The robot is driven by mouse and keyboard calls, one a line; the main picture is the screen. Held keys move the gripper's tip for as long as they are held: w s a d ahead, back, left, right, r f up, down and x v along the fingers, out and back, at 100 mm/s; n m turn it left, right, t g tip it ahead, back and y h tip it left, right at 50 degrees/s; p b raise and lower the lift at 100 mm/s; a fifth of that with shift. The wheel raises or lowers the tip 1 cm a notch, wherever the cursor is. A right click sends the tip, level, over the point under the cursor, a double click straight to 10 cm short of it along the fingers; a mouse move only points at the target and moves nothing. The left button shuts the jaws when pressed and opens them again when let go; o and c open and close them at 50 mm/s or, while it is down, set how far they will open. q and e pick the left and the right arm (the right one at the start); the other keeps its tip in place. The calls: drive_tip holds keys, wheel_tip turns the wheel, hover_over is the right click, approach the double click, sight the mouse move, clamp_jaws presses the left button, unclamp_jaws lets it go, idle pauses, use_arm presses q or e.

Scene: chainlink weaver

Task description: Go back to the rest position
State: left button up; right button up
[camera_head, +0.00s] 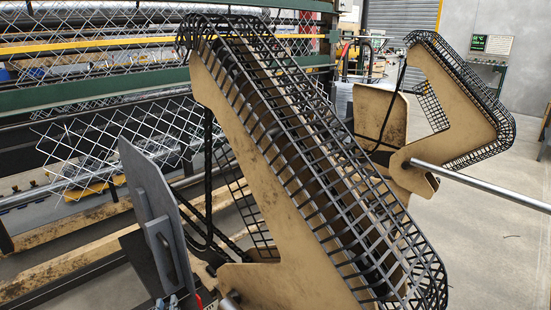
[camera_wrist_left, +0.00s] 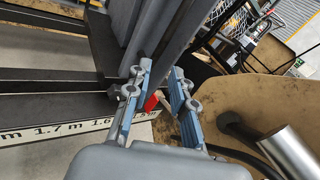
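My left gripper (camera_head: 172,302) shows only as small fingertips at the bottom edge of the head view, by the foot of a grey upright plate (camera_head: 155,205). In the left wrist view, its two blue-padded fingers (camera_wrist_left: 160,92) stand apart with a gap between them. I see nothing held there. A small red part (camera_wrist_left: 151,102) shows in the gap beyond the fingers, and the plate's edge rises past the fingertips. Whether the fingers touch the plate I cannot tell. My right gripper is in neither view.
A large tan guard with black mesh (camera_head: 290,150) fills the middle, close to the left gripper. A second mesh guard (camera_head: 460,100) and a steel bar (camera_head: 490,187) stand right. Woven wire mesh (camera_head: 110,150) hangs at left. Floor (camera_head: 490,250) is clear at right.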

use_arm(q)
drive_tip(key=s+d+f+n+g+h, duration=0.15)
drive_tip(key=s+f+n+g, duration=0.25)
drive_tip(key=s+f+n, duration=0.4)
drive_tip(key=s+d+f+n+g, duration=0.2)
drive_tip(key=s+f+n+g, duration=0.15)
drive_tip(key=f+n, duration=0.45)
drive_tip(key=s+d+f+n+g+h, duration=0.1)
drive_tip(key=s+d+f+n+g, duration=0.15)
drive_tip(key=s+f+n, duration=0.6)
drive_tip(key=s+d+f+n+g+h, duration=0.3)
drive_tip(key=s+d+f+n+g, duration=0.15)
drive_tip(key=s+f, duration=0.2)
drive_tip(key=s+a+m+p, duration=0.1)
drive_tip(key=s+a+p, duration=0.1)
drive_tip(key=s+p, duration=1.4)
drive_tip(key=shift+s+a+f+g, duration=0.35)
drive_tip(key=shift+s+f+g, duration=0.1)
drive_tip(key=shift+s, duration=0.35)
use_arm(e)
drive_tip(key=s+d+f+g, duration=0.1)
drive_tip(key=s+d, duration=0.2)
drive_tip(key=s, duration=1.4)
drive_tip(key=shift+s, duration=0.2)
use_arm(q)
drive_tip(key=shift+y, duration=0.25)
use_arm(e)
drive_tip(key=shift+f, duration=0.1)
